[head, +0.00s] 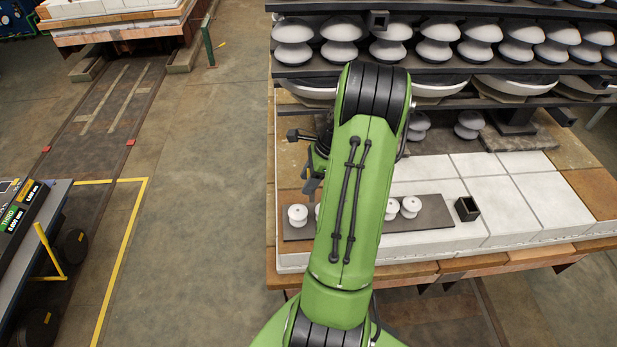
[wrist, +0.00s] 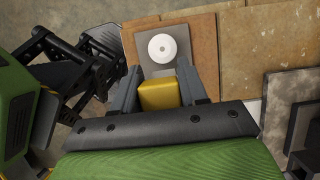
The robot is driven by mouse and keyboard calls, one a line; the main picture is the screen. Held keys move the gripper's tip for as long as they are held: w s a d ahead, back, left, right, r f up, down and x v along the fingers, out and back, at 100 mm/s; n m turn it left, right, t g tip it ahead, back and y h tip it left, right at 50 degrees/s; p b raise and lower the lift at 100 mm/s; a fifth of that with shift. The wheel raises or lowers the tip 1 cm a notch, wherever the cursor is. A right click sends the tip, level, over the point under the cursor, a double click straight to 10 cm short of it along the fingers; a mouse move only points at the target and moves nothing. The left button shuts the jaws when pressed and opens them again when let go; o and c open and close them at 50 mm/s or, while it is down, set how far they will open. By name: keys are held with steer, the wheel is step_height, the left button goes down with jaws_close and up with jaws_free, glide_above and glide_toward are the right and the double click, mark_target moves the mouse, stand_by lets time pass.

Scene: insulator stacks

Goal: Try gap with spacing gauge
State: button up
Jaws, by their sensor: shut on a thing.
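In the wrist view my gripper (wrist: 157,88) is shut on a yellow block (wrist: 157,95), which looks like the spacing gauge. Only its near face shows. Just beyond the fingers a white round insulator (wrist: 162,47) is seen from above on a dark grey board. In the head view my gripper (head: 311,183) hangs left of my arm, above the slab's left part, partly hidden. The board (head: 432,213) bears white insulators (head: 298,214) at its left and right (head: 410,206); my arm hides its middle. The rack's stacked insulators (head: 388,45) stand behind; their gaps are too small to judge.
Dark rack shelves (head: 440,70) stand close behind my arm. A cart with a lit display (head: 22,207) is at far left. The floor (head: 190,200) between is clear.

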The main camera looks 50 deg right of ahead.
steer(key=shift+r, duration=0.1)
steer(key=shift+f+b, duration=1.35)
steer(key=shift+f, duration=1.35)
steer(key=shift+f+b, duration=0.9)
steer(key=shift+f, duration=0.9)
step_height(320, 180, up, 9)
steer(key=p, duration=0.8)
steer(key=shift+r, duration=0.1)
steer(key=shift+s+d, duration=0.1)
